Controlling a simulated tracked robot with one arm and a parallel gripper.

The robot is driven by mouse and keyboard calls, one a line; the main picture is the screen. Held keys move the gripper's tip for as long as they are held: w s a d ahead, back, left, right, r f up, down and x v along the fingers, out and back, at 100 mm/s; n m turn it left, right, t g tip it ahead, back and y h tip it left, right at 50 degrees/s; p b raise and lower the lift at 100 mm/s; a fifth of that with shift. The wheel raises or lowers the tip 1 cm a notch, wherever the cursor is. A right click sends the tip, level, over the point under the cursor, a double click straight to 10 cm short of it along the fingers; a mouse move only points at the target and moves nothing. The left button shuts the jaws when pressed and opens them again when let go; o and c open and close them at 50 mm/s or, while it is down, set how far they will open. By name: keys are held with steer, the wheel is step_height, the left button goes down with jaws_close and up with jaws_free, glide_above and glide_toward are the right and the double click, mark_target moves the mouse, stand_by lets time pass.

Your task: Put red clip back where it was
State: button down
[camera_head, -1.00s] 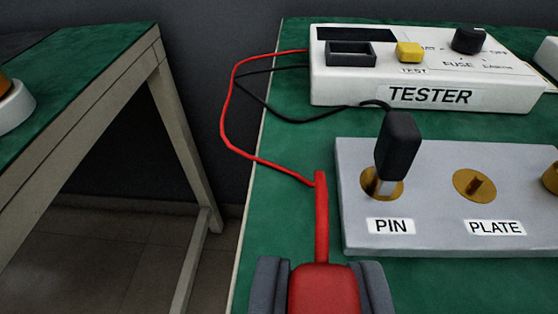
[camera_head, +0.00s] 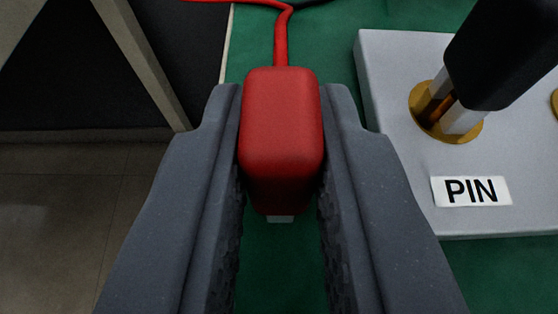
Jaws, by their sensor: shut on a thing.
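The red clip (camera_head: 281,135) is a rounded red block with a red lead (camera_head: 281,40) running from its far end and a small pale metal tip (camera_head: 280,219) at its lower end. My gripper (camera_head: 281,150) is shut on it, one dark grey finger on each side. The clip is over the green bench top, left of the grey block (camera_head: 400,70). Whether it touches the bench cannot be told. The tester is out of view now.
A black clip (camera_head: 505,50) is on the brass post (camera_head: 437,110) marked PIN on the grey block, close to the right of my gripper. The left bench edge (camera_head: 228,45) is near. A table leg (camera_head: 140,60) stands beyond it at the left.

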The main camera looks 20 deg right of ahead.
steer(key=c, duration=1.4)
jaws_free()
steer(key=shift+s+r, duration=0.15)
steer(key=shift+r, duration=0.05)
steer(key=p+v, duration=0.3)
steer(key=v, duration=0.8)
steer(key=shift+s+a, duration=0.2)
steer(key=shift+s, duration=0.15)
